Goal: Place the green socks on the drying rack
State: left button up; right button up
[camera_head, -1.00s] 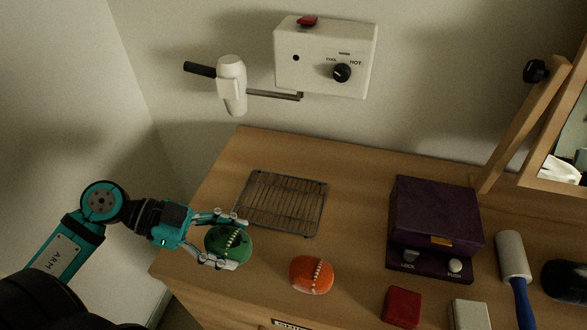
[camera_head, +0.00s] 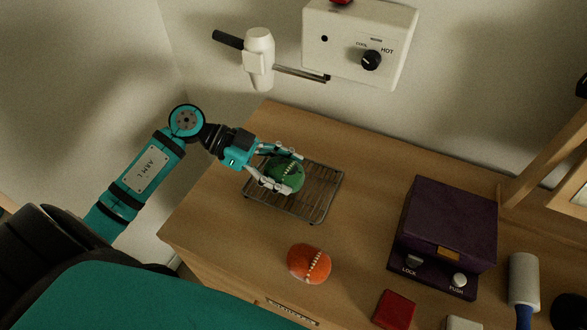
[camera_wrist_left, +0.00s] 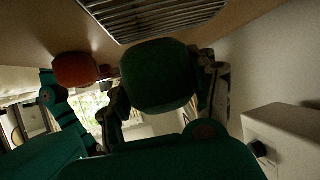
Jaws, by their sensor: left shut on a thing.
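The green socks (camera_head: 286,174) are a rolled ball with a light stitched line. My left gripper (camera_head: 280,174) is shut on them, with one finger on each side. In the head view the socks appear over the wire drying rack (camera_head: 318,199), which lies on the wooden dresser top. In the left wrist view the green socks (camera_wrist_left: 158,76) sit between the fingers, and the rack's bars (camera_wrist_left: 160,18) show apart from them, so they look held off the rack. My right gripper is not in view.
An orange sock ball (camera_head: 309,263) lies on the dresser in front of the rack. A purple box (camera_head: 447,225), a red box (camera_head: 394,310) and a lint roller (camera_head: 523,285) are to the right. A hair dryer (camera_head: 259,60) hangs on the wall behind.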

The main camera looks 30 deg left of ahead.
aim_at(293, 162)
pick_arm(q)
jog(key=w, duration=0.3)
jog(key=shift+w+d+f, duration=0.1)
jog(key=shift+w+f, duration=0.05)
jog(key=shift+w, duration=0.15)
jog(key=shift+f, duration=1.8)
jog(key=o, duration=0.8)
jog(key=shift+f, duration=0.1)
jog(key=shift+c, duration=0.2)
jog(key=o, duration=0.4)
